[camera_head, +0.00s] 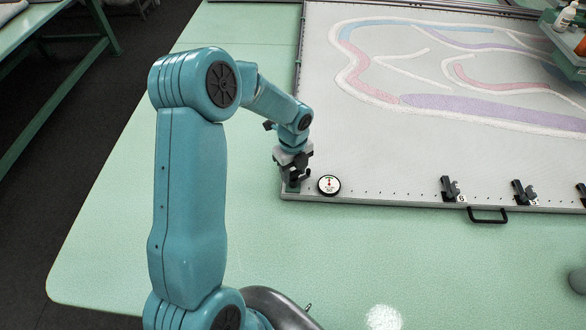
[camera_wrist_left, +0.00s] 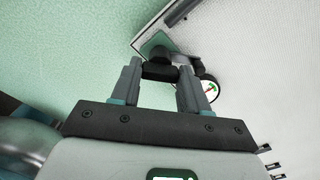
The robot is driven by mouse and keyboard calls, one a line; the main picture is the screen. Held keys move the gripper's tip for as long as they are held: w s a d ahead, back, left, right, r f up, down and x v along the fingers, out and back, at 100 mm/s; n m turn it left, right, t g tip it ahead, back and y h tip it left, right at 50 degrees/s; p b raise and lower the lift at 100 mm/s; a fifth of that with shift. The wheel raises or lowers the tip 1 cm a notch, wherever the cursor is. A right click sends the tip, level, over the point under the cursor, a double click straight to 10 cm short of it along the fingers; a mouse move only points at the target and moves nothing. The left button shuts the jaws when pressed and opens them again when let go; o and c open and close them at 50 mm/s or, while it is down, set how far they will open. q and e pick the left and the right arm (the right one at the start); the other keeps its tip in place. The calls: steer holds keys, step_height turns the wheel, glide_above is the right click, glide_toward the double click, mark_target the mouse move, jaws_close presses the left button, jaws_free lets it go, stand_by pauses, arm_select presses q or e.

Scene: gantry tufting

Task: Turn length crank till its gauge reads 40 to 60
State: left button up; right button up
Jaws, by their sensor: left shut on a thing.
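The length crank (camera_wrist_left: 160,72) is a small dark handle at the near left corner of the white tufting frame. My left gripper (camera_head: 295,178) comes down on it from above and is shut on it. In the left wrist view, the two fingers (camera_wrist_left: 156,80) close around the dark crank, which partly hides behind them. The round gauge (camera_head: 329,185) with a white face and black rim sits just right of the crank. A red pointer or mark shows on its face, but its number is too small to read. Part of the gauge (camera_wrist_left: 210,90) also shows in the left wrist view. My right gripper is not in view.
The white tufting frame (camera_head: 380,150) bears a pattern in pink, blue and purple. Dark clamps (camera_head: 450,188) stand along its near edge, with a black handle (camera_head: 488,215) below. The green table (camera_head: 400,260) has free room in front. A tray with bottles (camera_head: 568,40) is at the upper right.

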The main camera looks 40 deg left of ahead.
mark_target(293, 172)
arm_select(q)
steer(key=shift+w+r, duration=0.1)
steer(key=o, duration=1.1)
steer(key=shift+c, duration=0.2)
step_height(293, 172, up, 16)
steer(key=b, duration=0.1)
steer(key=shift+r+b, duration=0.2)
steer(key=shift+b, duration=0.1)
steer(key=shift+f, duration=0.1)
